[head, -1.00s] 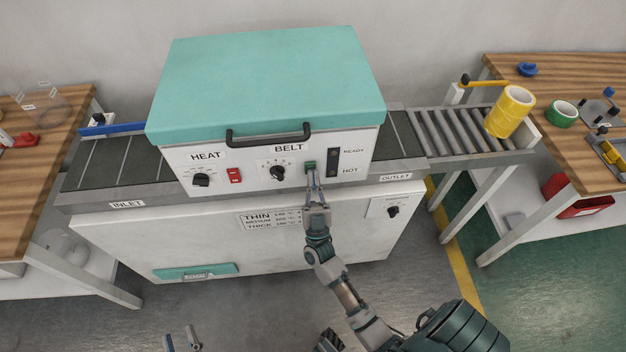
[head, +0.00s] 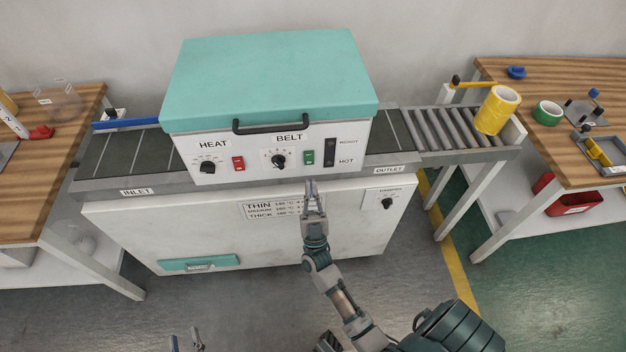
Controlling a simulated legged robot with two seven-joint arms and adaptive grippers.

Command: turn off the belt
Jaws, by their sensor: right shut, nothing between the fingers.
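The belt panel is on the front of the teal-lidded machine (head: 270,80). The green belt switch (head: 308,157) sits right of the black BELT knob (head: 279,161); whether it is on or off I cannot tell. My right gripper (head: 311,186) is shut and empty, just below the green switch and apart from it, in front of the machine's lower edge. My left gripper (head: 186,342) is at the bottom edge, only its fingertips showing, spread apart with nothing between them, far from the panel.
The red HEAT switch (head: 238,163) and HEAT knob (head: 208,167) are on the panel's left. A black handle (head: 271,128) juts above the belt controls. A yellow roll (head: 497,109) stands at the end of the outlet rollers (head: 450,130). Wooden tables flank the machine.

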